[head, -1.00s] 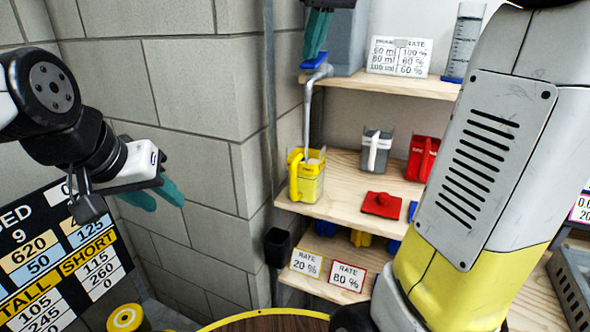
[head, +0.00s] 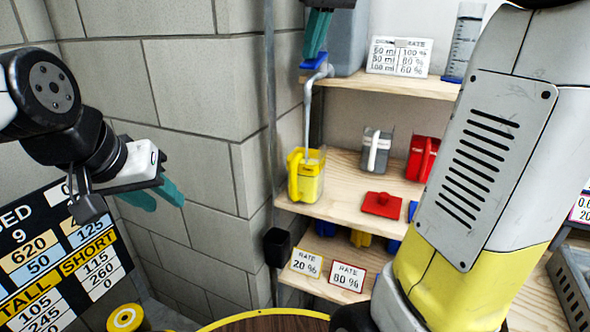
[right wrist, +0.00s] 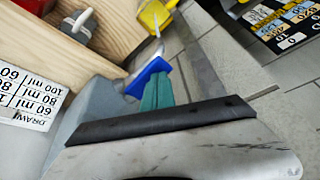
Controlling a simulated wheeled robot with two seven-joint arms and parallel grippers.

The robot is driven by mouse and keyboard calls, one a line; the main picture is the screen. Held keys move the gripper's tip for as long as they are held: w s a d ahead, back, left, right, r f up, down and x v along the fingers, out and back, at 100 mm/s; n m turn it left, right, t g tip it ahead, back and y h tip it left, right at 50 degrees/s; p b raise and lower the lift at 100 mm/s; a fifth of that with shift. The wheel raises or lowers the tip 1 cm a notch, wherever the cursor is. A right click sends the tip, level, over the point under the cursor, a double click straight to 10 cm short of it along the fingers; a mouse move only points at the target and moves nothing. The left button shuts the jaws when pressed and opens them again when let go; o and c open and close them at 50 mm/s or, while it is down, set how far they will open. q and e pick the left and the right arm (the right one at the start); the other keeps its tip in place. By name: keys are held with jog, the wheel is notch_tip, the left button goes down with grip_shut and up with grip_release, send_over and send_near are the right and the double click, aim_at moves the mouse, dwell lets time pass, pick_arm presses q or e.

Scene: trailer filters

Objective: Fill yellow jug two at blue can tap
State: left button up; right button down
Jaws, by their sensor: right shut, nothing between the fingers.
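The yellow jug (head: 304,184) stands upright on the middle shelf below the tap (head: 318,74); its number cannot be read. A thin pale line runs from the tap down into the jug's mouth; I cannot tell whether it is spout or stream. The jug also shows in the right wrist view (right wrist: 152,18). The tap's blue handle (right wrist: 148,78) is at the fingertips of my right gripper (right wrist: 158,92), which is shut and empty. The grey-blue can (head: 346,42) stands on the top shelf. My left gripper (head: 158,194) hangs open and empty at the left, away from the jug.
A grey jug (head: 376,150) and a red jug (head: 421,158) stand right of the yellow one. A red lid (head: 382,204) lies in front. A measuring cylinder (head: 464,42) and a rate card (head: 398,56) are on the top shelf. A block wall (head: 190,110) closes the left.

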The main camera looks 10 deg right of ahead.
notch_tip(320, 180, up, 9)
jog(key=shift+f, duration=0.2)
dwell(0.7)
